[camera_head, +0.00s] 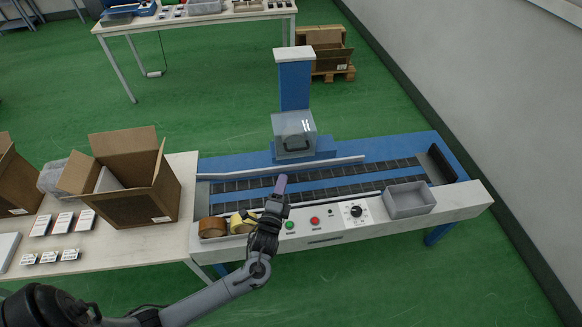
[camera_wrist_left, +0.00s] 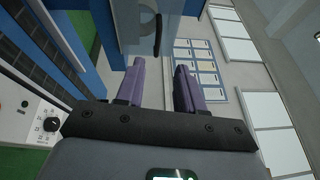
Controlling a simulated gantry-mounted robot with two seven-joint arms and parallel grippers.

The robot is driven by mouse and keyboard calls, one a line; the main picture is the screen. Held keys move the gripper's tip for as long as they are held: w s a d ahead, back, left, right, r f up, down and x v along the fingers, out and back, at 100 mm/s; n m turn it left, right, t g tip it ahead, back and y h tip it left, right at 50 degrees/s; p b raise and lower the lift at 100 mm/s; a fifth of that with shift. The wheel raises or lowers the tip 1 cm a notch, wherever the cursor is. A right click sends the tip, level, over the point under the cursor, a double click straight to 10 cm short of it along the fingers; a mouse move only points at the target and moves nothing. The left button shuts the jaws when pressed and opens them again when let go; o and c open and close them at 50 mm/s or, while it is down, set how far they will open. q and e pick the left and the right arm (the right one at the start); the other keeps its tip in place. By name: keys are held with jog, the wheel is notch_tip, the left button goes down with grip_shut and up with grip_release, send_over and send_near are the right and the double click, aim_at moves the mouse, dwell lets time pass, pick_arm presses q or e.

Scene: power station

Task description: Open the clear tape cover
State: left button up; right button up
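The clear tape cover (camera_head: 294,128) is a transparent box on the front of the blue post, with a dark handle (camera_head: 297,147) low on its face. It looks closed. My left gripper (camera_head: 281,183) is over the conveyor, in front of and below the cover, apart from it. In the left wrist view, the two purple fingers of the left gripper (camera_wrist_left: 161,75) stand apart with nothing between them. The dark curved handle (camera_wrist_left: 157,35) shows beyond the fingertips, and the clear cover (camera_wrist_left: 134,30) is beside it. My right gripper is not in view.
The conveyor machine (camera_head: 465,200) carries the post. A grey bin (camera_head: 408,200) and tape rolls (camera_head: 212,228) sit on its front ledge. A rail (camera_head: 330,166) runs below the cover. An open cardboard box (camera_head: 150,205) stands on the left table. Air between gripper and cover looks clear.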

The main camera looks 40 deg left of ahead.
pick_arm(q)
jog(key=w+f+b, duration=0.2)
jog(key=w+b, duration=0.1)
jog(key=b, duration=0.1)
notch_tip(320, 180, up, 3)
jog(key=b, duration=0.2)
send_over(296, 154)
jog(key=d+v, duration=0.1)
jog(key=v, duration=0.4)
jog(key=shift+w+a+t, duration=0.15)
jog(key=shift+w+t, duration=0.25)
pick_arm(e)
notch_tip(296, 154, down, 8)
pick_arm(q)
grip_shut()
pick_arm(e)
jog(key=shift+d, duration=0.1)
